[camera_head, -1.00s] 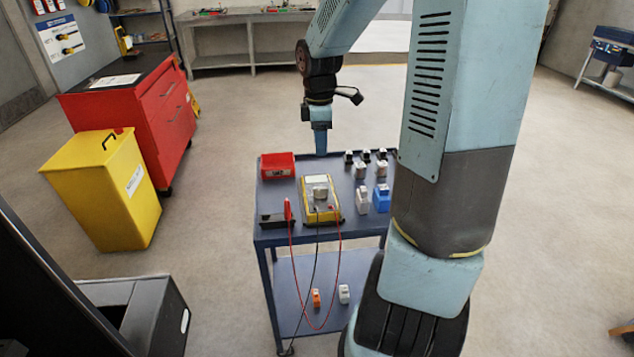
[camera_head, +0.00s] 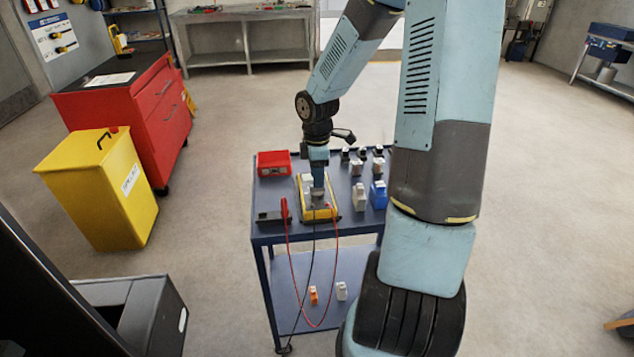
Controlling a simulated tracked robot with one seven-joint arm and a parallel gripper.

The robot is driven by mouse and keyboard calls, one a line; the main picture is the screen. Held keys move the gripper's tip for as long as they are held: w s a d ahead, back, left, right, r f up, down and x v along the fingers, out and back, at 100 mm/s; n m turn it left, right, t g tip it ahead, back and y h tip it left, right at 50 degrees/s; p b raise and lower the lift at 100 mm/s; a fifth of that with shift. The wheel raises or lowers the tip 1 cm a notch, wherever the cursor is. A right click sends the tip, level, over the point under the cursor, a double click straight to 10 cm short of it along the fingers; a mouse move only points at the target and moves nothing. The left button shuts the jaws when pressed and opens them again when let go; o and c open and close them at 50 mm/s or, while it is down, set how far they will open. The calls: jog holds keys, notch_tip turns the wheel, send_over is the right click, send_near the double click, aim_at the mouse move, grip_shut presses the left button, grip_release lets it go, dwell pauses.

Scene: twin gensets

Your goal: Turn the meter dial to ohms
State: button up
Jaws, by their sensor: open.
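The yellow meter (camera_head: 332,213) lies on the top of the blue cart (camera_head: 268,235), with red and black leads hanging from its front. Its round grey dial (camera_head: 318,197) is partly covered by my gripper (camera_head: 318,184). My gripper points down from above at the dial. Its fingertips are at or just above the dial; I cannot tell whether they touch it. The finger gap is too small to see clearly. The dial's pointer and markings cannot be read.
A red bin (camera_head: 273,164) stands behind the meter on the left. A dark tray (camera_head: 269,217) and an upright red probe (camera_head: 284,209) are left of it.

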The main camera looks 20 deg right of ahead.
jog(key=shift+f, duration=1.4)
jog(key=shift+c, duration=0.4)
grip_shut()
